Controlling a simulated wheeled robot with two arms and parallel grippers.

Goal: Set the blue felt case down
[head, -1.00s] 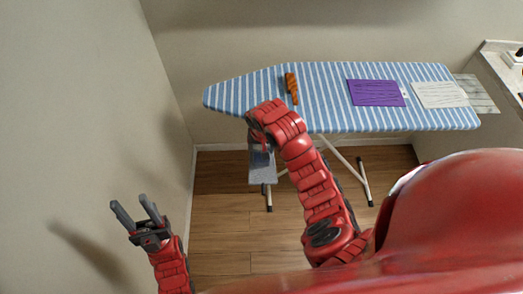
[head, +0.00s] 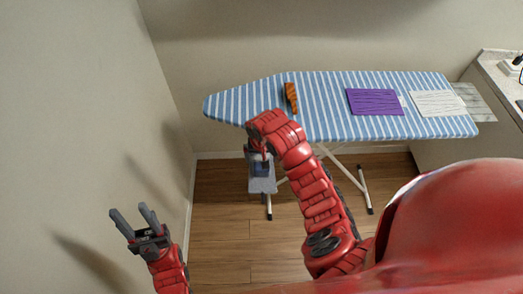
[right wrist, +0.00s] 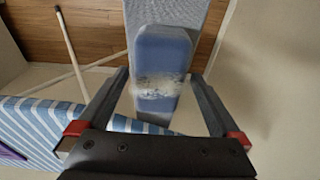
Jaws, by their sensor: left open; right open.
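The blue felt case (right wrist: 165,45) shows large in the right wrist view, lying on a grey surface (right wrist: 120,12) with a pale, frosted-looking band across it. My right gripper (right wrist: 158,76) is open, with one finger on each side of the case and visible gaps between. In the head view the case (head: 260,169) is a small dark blue patch, partly hidden under my right gripper (head: 260,157), beyond the ironing board's near edge at its left end. My left gripper (head: 131,210) is open and empty, low at the left near the wall.
The striped ironing board (head: 330,110) carries an orange-brown striped object (head: 291,96), a purple sheet (head: 375,101) and a white sheet (head: 436,103). A pale counter (head: 498,85) stands at the right. Wooden floor (head: 220,235) lies open below; a wall (head: 80,100) closes the left.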

